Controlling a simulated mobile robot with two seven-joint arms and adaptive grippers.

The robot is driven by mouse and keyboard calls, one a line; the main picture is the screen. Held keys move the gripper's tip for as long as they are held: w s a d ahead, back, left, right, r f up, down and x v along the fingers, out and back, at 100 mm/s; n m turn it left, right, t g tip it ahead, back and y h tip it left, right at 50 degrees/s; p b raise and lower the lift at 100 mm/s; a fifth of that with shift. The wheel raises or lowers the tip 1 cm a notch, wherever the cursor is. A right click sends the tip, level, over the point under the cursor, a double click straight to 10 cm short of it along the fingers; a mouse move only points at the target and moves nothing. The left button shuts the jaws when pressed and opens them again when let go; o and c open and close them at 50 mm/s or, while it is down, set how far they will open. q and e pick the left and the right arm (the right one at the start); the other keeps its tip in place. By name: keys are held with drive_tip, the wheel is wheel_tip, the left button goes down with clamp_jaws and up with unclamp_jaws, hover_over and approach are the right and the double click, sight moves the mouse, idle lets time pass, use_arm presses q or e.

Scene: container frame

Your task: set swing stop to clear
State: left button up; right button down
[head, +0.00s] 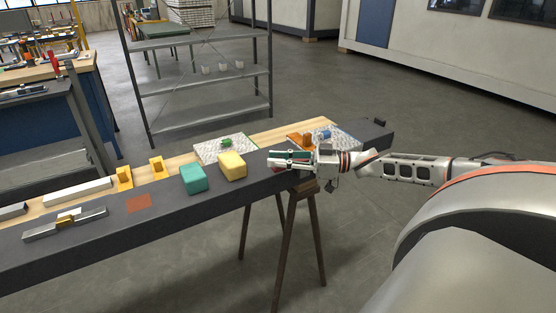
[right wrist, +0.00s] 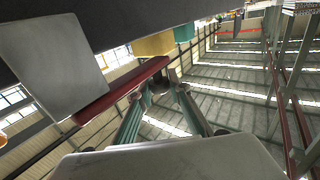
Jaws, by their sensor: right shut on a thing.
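A dark red bar (right wrist: 122,90), which may be the swing stop, runs along the side of the dark beam (head: 110,238) in the right wrist view. In the head view only a small red part (head: 279,169) shows beside my right gripper (head: 271,158). That gripper lies at the beam's near edge, right of the yellow block (head: 232,166). In the right wrist view my right gripper (right wrist: 163,90) has its green fingers closed around a small dark part at the bar's end. The fingers hide most of this part. My left gripper is not in view.
A teal block (head: 194,178) stands on the beam beside the yellow one. A trestle (head: 294,235) stands below; a grey shelf (head: 200,80) stands behind.

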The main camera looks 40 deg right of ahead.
drive_tip(key=c, duration=1.8)
unclamp_jaws()
drive_tip(key=shift+c, duration=0.2)
drive_tip(key=shift+s+d, duration=0.1)
drive_tip(key=v, duration=1.1)
drive_tip(key=shift+s+d, duration=0.2)
drive_tip(key=shift+d, duration=0.05)
